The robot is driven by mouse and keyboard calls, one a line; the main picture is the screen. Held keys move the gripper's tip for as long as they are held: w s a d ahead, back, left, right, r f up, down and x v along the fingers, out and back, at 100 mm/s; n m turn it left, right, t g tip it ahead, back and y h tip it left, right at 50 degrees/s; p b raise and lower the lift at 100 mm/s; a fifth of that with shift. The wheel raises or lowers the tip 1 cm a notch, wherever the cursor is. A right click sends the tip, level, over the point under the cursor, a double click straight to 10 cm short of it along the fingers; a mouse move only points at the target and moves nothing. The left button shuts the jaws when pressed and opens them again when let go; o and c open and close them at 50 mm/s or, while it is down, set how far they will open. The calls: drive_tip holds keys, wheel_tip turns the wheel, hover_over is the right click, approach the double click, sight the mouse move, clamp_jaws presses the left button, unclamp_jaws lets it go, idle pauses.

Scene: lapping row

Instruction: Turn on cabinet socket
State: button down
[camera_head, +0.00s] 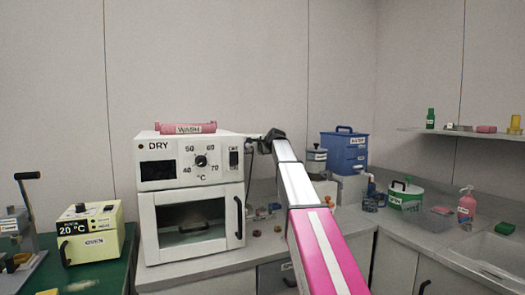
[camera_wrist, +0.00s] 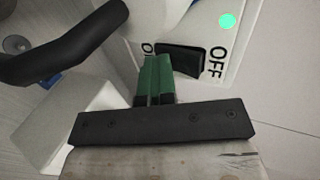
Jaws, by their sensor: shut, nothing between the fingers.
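A white switch plate (camera_wrist: 222,38) shows in the wrist view, with a black rocker switch (camera_wrist: 184,60), OFF at its right end and a partly hidden label at its left. A round green light (camera_wrist: 227,21) shows bright near the plate's top. My gripper (camera_wrist: 157,60) is shut and empty, its green fingertips at the left end of the rocker; I cannot tell whether they touch it. In the head view my arm reaches to the right side of the white DRY cabinet (camera_head: 157,170), and the fingertips and plate are hidden there.
A thick black curved bar (camera_wrist: 65,50) lies left of my fingers in the wrist view.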

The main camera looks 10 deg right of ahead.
drive_tip(key=shift+w+r, duration=0.15)
drive_tip(key=shift+r, duration=0.6)
drive_tip(key=f+v, duration=0.1)
drive_tip(key=v, duration=1.3)
drive_tip(key=shift+s+f, duration=0.2)
drive_tip(key=shift+s, duration=0.1)
drive_tip(key=shift+f, duration=0.15)
drive_tip(key=shift+s+d+f, duration=0.15)
drive_tip(key=shift+s+f, duration=0.05)
drive_tip(key=shift+f, duration=0.35)
